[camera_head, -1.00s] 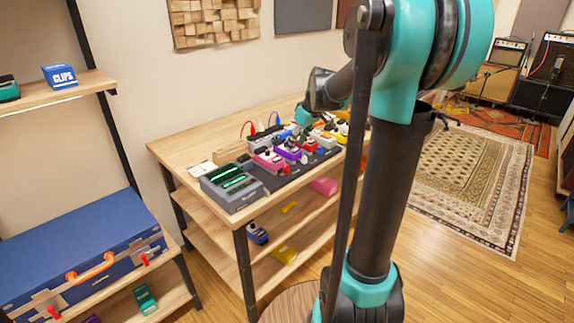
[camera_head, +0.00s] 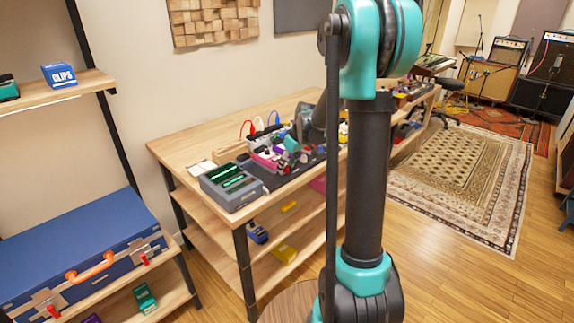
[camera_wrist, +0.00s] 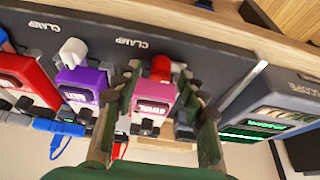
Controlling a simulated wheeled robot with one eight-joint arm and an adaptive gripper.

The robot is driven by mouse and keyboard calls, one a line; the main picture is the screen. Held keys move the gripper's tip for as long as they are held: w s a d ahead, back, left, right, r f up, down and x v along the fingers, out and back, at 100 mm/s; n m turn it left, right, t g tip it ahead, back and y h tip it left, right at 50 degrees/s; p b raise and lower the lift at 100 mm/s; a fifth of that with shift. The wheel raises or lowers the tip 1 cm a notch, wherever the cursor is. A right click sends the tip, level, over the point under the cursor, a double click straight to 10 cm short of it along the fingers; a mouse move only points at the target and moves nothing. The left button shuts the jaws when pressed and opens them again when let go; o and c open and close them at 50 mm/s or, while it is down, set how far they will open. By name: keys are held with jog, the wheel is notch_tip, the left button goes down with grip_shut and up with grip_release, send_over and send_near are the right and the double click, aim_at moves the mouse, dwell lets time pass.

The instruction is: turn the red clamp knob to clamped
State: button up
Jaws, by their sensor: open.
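The red clamp knob (camera_wrist: 161,67) sits at the edge of a pink pedal (camera_wrist: 153,97) in the wrist view, on a dark board (camera_wrist: 185,46) printed with CLAMP labels. My gripper (camera_wrist: 160,98) is open, its two fingers on either side of the pink pedal and pointing toward the board, with the knob between and just beyond the tips. I see no clear contact with the knob. In the head view my gripper (camera_head: 290,145) is over the board among the pedals, and the red knob cannot be made out there.
A purple pedal (camera_wrist: 82,82) with a white knob (camera_wrist: 72,52) and a red pedal (camera_wrist: 28,78) stand to the left in the wrist view. A grey box with green displays (camera_wrist: 265,115) stands at the right. Cables and plugs crowd the pedals. The wooden table (camera_head: 190,150) is bare at its left.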

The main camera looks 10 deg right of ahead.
grip_shut()
jog(key=shift+m, duration=0.3)
jog(key=m+h, duration=0.1)
jog(key=m, duration=0.1)
jog(key=m+h, duration=0.1)
jog(key=m, duration=0.1)
jog(key=shift+a+t, duration=0.2)
jog(key=shift+t, duration=0.2)
jog(key=m+h, duration=0.1)
jog(key=m, duration=0.3)
jog(key=shift+a+m+h, duration=0.1)
jog(key=shift+m+h, duration=0.3)
jog(key=m, duration=0.2)
jog(key=m+h, duration=0.1)
jog(key=m, duration=0.1)
jog(key=shift+a+g+h, duration=0.1)
jog(key=shift+g+h, duration=0.2)
jog(key=shift+g, duration=0.1)
jog(key=shift+w+m+g+h, duration=0.1)
jog(key=shift+m+g+h, duration=0.4)
jog(key=shift+m, duration=1.7)
